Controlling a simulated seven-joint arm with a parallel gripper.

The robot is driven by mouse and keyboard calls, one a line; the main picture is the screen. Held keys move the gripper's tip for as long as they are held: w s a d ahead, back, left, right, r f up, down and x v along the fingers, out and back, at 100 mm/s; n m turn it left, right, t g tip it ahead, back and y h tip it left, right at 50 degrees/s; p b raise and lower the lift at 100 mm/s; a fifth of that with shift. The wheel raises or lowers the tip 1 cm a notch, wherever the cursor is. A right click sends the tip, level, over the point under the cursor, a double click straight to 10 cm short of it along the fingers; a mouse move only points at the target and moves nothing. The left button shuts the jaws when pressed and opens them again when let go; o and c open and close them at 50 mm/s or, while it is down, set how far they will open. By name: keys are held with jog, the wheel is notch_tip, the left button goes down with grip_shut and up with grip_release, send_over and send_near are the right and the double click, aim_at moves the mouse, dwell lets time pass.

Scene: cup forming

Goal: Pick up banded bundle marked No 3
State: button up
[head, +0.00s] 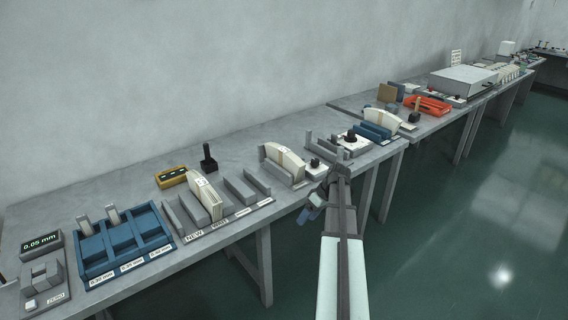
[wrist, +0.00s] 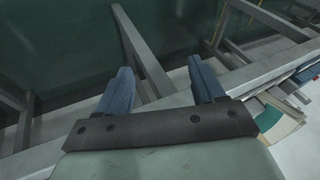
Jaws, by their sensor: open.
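Three pale curved bundles stand on the bench in the head view: one at the left (head: 205,194) in a grey slotted rack, one in the middle (head: 288,161), and one at the right (head: 383,121). The left and right ones show a band; markings are too small to read, so I cannot tell which is No 3. My gripper (head: 311,207) is by the bench's front edge, right of the left bundle and below the middle one. In the wrist view my gripper (wrist: 161,72) is open, with nothing between its blue fingers. A pale layered thing (wrist: 277,126) shows at the right there.
The grey bench (head: 125,180) holds a blue compartment tray (head: 128,254), a gauge reading 0.05 mm (head: 41,243), a yellow-framed box (head: 171,177) and a dark upright handle (head: 208,158). An orange tray (head: 430,105) lies further right. Floor in front is clear.

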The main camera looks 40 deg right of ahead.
jog(key=w+d+r, duration=0.2)
jog(key=d+r, duration=0.2)
jog(key=r, duration=0.1)
jog(key=m+t+h, duration=0.2)
jog(key=h, duration=0.3)
send_near(284, 150)
jog(key=x, duration=0.4)
jog(key=d+x, duration=0.1)
jog(key=x, duration=0.2)
jog(key=shift+w+r, duration=0.1)
jog(key=shift+w, duration=0.15)
jog(key=shift+a+x, duration=0.2)
jog(key=shift+x, duration=1.1)
jog(key=shift+a+x, duration=0.2)
jog(key=shift+x, duration=1.1)
jog(key=shift+s, duration=0.2)
jog(key=shift+c, duration=0.4)
grip_shut()
